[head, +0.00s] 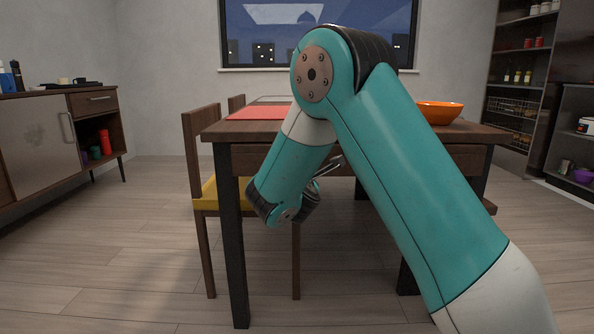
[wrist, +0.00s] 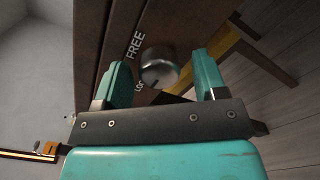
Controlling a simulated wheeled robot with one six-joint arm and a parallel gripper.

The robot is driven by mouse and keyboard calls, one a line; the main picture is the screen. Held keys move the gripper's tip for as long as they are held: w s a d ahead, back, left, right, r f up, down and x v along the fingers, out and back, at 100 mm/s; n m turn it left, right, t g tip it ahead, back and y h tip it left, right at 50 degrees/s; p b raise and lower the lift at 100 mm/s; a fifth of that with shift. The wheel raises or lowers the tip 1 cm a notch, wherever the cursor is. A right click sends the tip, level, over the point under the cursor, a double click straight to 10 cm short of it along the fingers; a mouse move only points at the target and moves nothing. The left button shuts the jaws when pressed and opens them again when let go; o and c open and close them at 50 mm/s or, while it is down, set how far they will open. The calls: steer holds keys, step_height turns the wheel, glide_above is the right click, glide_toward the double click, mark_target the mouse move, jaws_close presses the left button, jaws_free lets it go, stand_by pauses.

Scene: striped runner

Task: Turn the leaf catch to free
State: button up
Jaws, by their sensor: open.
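The leaf catch (wrist: 159,68) is a round silver knob on the dark wood of the table in the wrist view. The word FREE stands at its upper left, and a partly hidden label starting "LO" is at its lower left. A small dark mark shows on the knob's lower face, but its exact direction is hard to tell. My gripper (wrist: 161,60) is open, with one teal finger on each side of the knob in this view. I cannot tell how near the fingers are in depth. In the head view my arm hides the catch.
The wooden table (head: 470,132) carries an orange bowl (head: 440,112) and a red runner (head: 258,112). A chair with a yellow seat (head: 208,190) stands at its left. A sideboard (head: 35,140) is at the left wall, shelves (head: 520,85) at the right. The floor between is clear.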

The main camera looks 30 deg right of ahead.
steer(key=shift+c, duration=0.2)
steer(key=c, duration=0.9)
steer(key=shift+m+b, duration=4.95)
steer(key=shift+m, duration=3.95)
